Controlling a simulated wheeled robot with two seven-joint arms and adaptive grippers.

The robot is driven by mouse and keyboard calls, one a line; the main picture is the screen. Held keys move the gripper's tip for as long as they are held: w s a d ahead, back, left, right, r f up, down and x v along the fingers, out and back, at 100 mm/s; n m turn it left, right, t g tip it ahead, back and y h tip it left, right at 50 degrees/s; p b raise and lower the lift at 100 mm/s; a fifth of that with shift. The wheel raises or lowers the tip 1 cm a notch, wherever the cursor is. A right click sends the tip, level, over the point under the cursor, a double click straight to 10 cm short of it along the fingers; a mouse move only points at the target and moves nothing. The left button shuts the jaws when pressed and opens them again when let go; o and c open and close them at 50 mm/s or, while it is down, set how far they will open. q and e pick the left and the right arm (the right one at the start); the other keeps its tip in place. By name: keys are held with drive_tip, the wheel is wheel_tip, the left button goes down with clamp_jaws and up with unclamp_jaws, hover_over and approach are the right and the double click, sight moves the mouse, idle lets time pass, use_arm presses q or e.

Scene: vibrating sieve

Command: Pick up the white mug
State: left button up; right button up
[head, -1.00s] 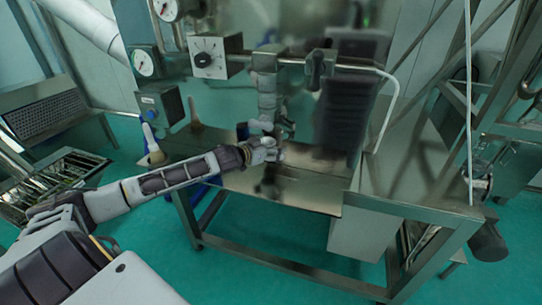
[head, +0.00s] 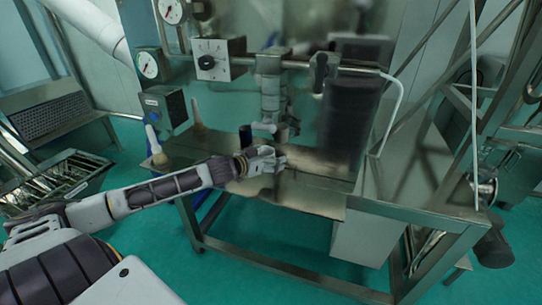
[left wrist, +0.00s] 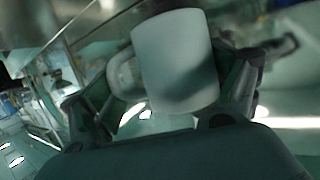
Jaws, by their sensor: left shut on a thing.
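The white mug (left wrist: 178,62) fills the upper middle of the left wrist view, slightly tilted in the picture, with its handle on the left. The fingers of my left gripper (left wrist: 165,112) are on either side of it, shut on it. In the head view my left gripper (head: 270,160) is over the steel table top, and the mug is hard to tell from the pale fingers there. I cannot tell whether the mug's base touches the table. My right gripper is not in view.
The steel table (head: 310,196) has a dark upright cylinder (head: 245,137) behind my gripper. Brushes (head: 155,150) stand at its left. A control box with a dial (head: 217,60), gauges (head: 147,65) and a pipe stand above the back. The table's front middle is clear.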

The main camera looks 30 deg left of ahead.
use_arm(q)
drive_tip(key=s+d, duration=0.3)
drive_tip(key=s, duration=1.1)
drive_tip(key=shift+s+d, duration=0.15)
idle(0.5)
